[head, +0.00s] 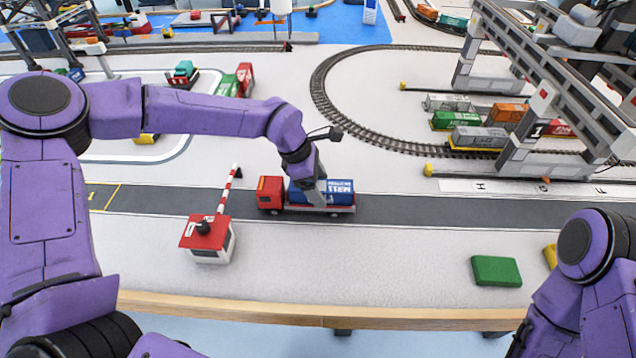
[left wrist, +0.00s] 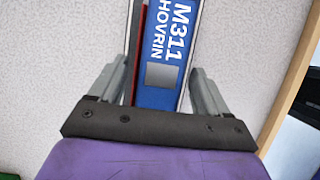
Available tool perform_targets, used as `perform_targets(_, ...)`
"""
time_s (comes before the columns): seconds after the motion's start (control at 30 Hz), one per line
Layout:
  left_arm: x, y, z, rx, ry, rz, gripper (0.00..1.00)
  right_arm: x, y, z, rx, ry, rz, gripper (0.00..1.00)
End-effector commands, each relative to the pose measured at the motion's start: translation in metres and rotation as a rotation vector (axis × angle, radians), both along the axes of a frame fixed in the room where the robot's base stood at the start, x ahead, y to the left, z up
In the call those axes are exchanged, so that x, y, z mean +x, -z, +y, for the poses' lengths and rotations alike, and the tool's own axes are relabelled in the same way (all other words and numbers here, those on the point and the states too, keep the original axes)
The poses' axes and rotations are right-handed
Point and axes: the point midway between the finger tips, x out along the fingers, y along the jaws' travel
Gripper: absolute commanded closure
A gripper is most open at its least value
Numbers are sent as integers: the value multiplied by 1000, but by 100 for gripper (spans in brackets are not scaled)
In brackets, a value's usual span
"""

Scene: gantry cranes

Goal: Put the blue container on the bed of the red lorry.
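The red lorry (head: 270,193) stands on the grey road, its cab to the left. The blue container (head: 340,187) with white lettering rests lengthwise on its bed (head: 342,209) and looks level. In the left wrist view, the blue container (left wrist: 160,95) has a grey square on top, and a red strip of the bed shows along its left side. My left gripper (head: 317,197) is low over the container, one finger to each side. Its fingers (left wrist: 162,72) look spread, with a small gap at the left; contact at the right is unclear. My right gripper is out of view.
A barrier hut (head: 208,240) with a raised striped arm (head: 229,188) stands left of the lorry. A green block (head: 496,271) lies at the front right. A gantry crane (head: 530,120) spans several containers at the right. The road (head: 420,209) right of the lorry is clear.

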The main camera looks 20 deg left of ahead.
Motion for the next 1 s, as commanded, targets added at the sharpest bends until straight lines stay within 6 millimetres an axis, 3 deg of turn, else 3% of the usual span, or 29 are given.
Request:
perform_targets(0.27, 0, -12, 3, -2, -2, -4, 23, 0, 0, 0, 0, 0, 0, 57)
perform_targets(0.7, -11, -104, 40, -1, -2, -3, 23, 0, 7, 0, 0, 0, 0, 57)
perform_targets(1.0, -13, -115, 45, 0, 0, 1, 23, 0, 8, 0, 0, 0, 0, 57)
